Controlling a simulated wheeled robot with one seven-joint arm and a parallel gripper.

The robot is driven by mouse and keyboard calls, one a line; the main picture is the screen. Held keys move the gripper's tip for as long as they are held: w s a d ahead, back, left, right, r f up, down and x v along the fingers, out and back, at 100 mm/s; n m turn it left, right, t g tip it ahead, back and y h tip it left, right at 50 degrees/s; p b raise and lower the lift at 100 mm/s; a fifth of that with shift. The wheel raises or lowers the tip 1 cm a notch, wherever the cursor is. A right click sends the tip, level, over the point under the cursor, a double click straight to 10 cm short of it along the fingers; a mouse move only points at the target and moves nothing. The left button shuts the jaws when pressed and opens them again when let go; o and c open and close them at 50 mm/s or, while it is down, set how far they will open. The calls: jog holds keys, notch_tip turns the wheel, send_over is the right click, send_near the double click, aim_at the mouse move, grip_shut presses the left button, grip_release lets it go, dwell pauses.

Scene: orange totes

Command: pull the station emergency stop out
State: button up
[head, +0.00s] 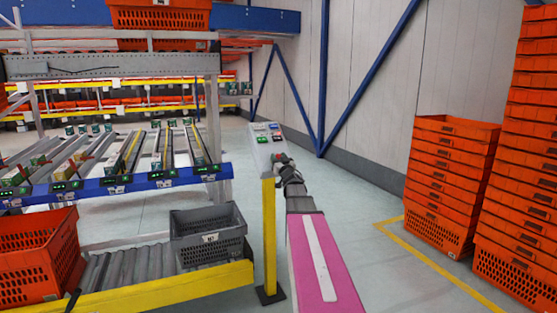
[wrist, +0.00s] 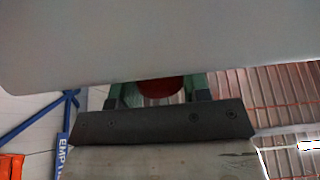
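The station's grey control box (head: 264,149) stands on a yellow post, with small coloured buttons on its sloped top. My gripper (head: 282,160) is at the box's right side in the head view. In the wrist view, the grey box (wrist: 150,40) fills the top. Below its edge, a round red knob (wrist: 161,88), seemingly the emergency stop, sits between my gripper's two green fingers (wrist: 160,95). The fingers are apart, one on each side of the knob. The fingertips are hidden by the box, so I cannot tell whether they press on the knob.
A roller conveyor with a grey tote (head: 208,248) and an orange tote (head: 38,262) lies left of the post (head: 269,225). Tall stacks of orange totes (head: 447,185) stand at the right. The floor between my arm and the stacks is clear.

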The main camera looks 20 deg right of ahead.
jog(key=shift+s+r, duration=0.4)
jog(key=shift+r, duration=0.1)
grip_shut()
jog(key=o, duration=1.3)
grip_release()
jog(key=shift+c, duration=0.2)
jog(key=v, duration=1)
jog(key=shift+s+f, duration=0.2)
jog(key=shift+s, duration=0.15)
